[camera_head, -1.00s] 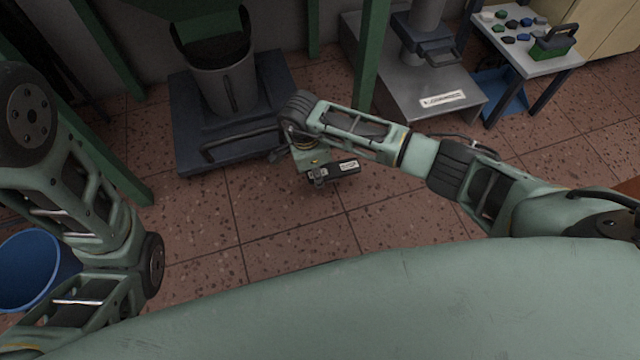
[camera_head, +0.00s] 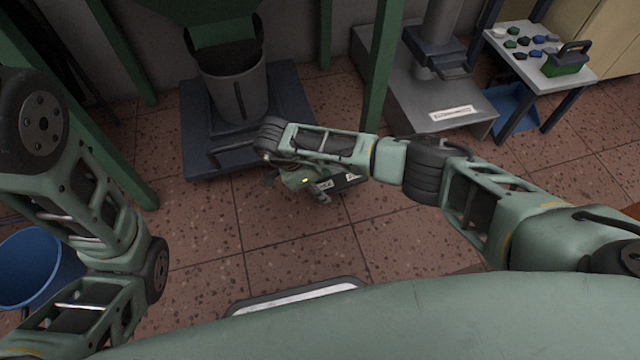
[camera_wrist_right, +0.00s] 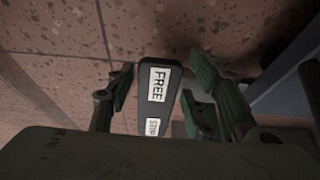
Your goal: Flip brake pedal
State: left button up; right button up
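The brake pedal (camera_wrist_right: 158,95) is a black, rounded bar with white labels reading FREE and STOP in the right wrist view. In the head view a small part of the pedal (camera_head: 348,183) shows at floor level, mostly hidden behind my right gripper and forearm. My right gripper (camera_head: 318,191) points down over it. In the wrist view the right gripper (camera_wrist_right: 158,84) has its fingers apart, one on each side of the pedal, with gaps visible on both sides. My left arm shows at the left of the head view, but its gripper is out of view.
A dark blue platform (camera_head: 205,166) with a grey bin (camera_head: 240,92) stands left of the pedal. A green post (camera_head: 380,70) and a grey metal base (camera_head: 400,85) are behind. A small white table (camera_head: 545,70) is at back right, a blue bucket (camera_head: 35,268) at left.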

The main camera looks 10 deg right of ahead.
jog(key=shift+o, duration=0.4)
jog(key=v, duration=1.2)
